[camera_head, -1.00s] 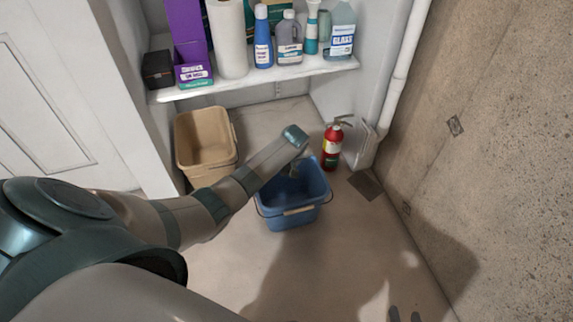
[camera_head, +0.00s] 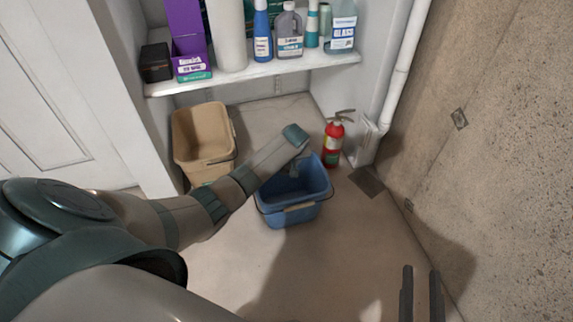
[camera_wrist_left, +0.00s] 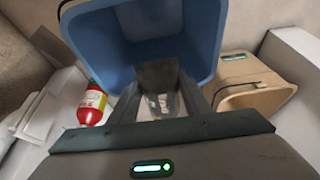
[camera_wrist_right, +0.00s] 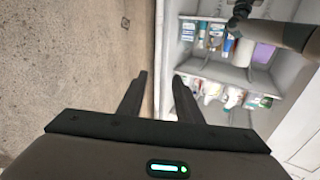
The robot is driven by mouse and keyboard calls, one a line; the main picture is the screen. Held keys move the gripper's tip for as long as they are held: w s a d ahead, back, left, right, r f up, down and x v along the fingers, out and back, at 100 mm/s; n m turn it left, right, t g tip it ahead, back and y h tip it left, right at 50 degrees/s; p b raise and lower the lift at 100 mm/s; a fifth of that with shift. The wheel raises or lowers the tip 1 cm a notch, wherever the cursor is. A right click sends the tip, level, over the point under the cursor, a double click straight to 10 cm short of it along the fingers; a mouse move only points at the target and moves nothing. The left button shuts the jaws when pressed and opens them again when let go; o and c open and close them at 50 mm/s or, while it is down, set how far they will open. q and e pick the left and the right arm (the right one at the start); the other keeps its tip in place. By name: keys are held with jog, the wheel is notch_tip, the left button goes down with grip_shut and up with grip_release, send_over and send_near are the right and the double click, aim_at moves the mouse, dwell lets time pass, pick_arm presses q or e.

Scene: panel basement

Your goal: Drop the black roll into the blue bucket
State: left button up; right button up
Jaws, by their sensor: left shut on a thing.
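The blue bucket (camera_head: 296,210) stands on the floor in the middle of the head view. It also fills the upper part of the left wrist view (camera_wrist_left: 205,55). My left gripper (camera_head: 294,168) points down over the bucket's opening. In the left wrist view its fingers (camera_wrist_left: 160,95) are shut on a dark roll (camera_wrist_left: 157,74), seen against the bucket's inside. A shiny, pale part shows just below the dark part; I cannot tell what it is. My right gripper (camera_head: 421,292) is open and empty, and its two fingers show apart in the right wrist view (camera_wrist_right: 158,95).
A tan bin (camera_head: 203,145) stands left of the bucket. A red fire extinguisher (camera_head: 333,143) stands close behind it to the right. A white shelf (camera_head: 265,72) with bottles is above. A concrete wall (camera_head: 500,150) bounds the right side.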

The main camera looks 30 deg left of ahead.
pick_arm(q)
jog(key=shift+f+b, duration=0.7)
jog(key=shift+b, duration=0.05)
jog(key=shift+f+b, duration=0.7)
jog(key=shift+b, duration=0.2)
jog(key=shift+f, duration=0.15)
pick_arm(e)
jog(key=s+d+r+t+y, duration=0.1)
jog(key=s+r+t, duration=0.2)
jog(key=r+t, duration=0.4)
jog(key=shift+s+d+r+y, duration=0.15)
jog(key=shift+d+r+y, duration=0.2)
jog(key=shift+r, duration=1.75)
pick_arm(q)
jog(key=o, duration=1.3)
